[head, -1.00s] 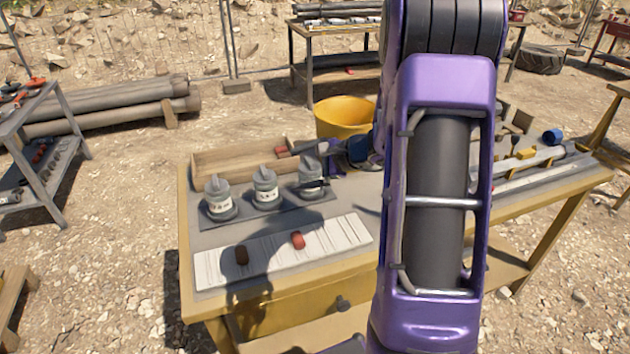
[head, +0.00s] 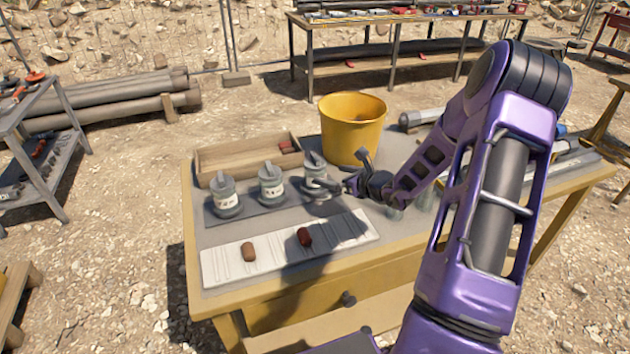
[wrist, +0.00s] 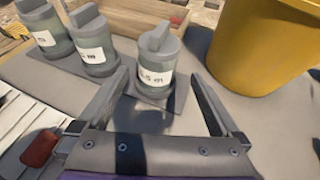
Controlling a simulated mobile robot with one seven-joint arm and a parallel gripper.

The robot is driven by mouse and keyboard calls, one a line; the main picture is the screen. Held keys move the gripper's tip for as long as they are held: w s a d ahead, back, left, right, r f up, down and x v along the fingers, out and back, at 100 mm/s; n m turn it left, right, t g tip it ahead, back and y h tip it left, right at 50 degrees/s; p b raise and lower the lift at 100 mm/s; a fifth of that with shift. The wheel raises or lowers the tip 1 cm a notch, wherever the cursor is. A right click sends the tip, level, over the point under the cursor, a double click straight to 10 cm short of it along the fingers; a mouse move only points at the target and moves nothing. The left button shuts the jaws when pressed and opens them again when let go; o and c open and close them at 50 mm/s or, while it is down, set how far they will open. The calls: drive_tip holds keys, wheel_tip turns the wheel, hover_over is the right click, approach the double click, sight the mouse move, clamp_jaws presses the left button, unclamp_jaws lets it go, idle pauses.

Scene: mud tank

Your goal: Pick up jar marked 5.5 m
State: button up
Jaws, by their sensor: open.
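Three grey-lidded jars with white labels stand upright in a row on a dark mat (head: 250,222) on the table. The right jar (head: 313,168) is nearest my gripper (head: 332,188). In the wrist view, the right jar (wrist: 157,62) stands ahead between my two open fingers (wrist: 158,88); its label is slanted and seems to end in "5 m", though I cannot read it surely. The middle jar (head: 271,186) and left jar (head: 226,197) stand to its left, with labels too small or blurred to read. My gripper holds nothing.
A yellow bucket (head: 352,130) stands behind and right of the jars. A wooden tray (head: 225,160) lies behind them. In front is a white grooved board (head: 345,232) with a brown piece (head: 249,252) and a red-brown piece (head: 305,237). Glassy items stand right of my gripper.

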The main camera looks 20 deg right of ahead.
sight(323, 173)
drive_tip(key=x, duration=0.9)
drive_tip(key=shift+s+a+f, duration=0.1)
drive_tip(key=shift+s+f, duration=0.15)
drive_tip(key=shift+f, duration=0.15)
drive_tip(key=shift+c, duration=0.3)
drive_tip(key=shift+r, duration=0.15)
clamp_jaws()
